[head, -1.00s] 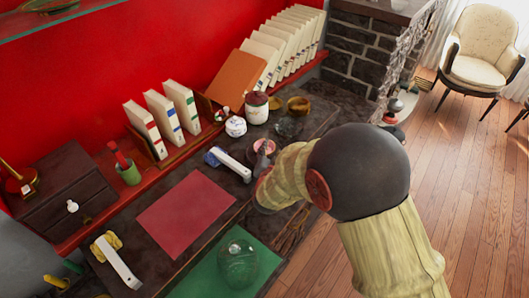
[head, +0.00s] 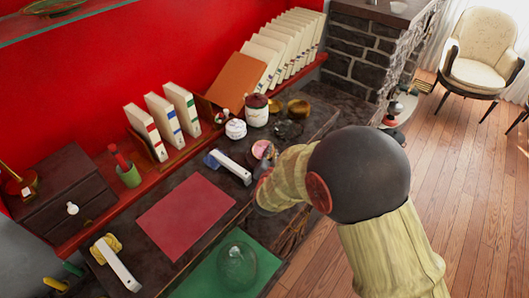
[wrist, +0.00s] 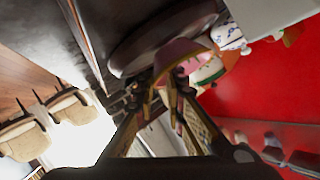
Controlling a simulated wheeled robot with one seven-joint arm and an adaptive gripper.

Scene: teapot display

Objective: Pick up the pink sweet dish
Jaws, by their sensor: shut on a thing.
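The pink sweet dish (head: 262,149) is at the middle of the dark counter in the head view, partly hidden by my arm. In the wrist view the dish (wrist: 180,52) is between my fingertips and looks tilted. My gripper (wrist: 166,82) is shut on its edge. In the head view my gripper (head: 267,168) is mostly hidden behind my wrist. I cannot tell whether the dish still touches the counter.
A white-and-blue bar-shaped object (head: 230,164) lies left of the dish. A small white jar (head: 235,128), a dark-lidded jar (head: 256,110) and brass bowls (head: 298,108) stand behind it. A glass dome (head: 237,266) stands on the green mat. The red mat (head: 186,216) is bare.

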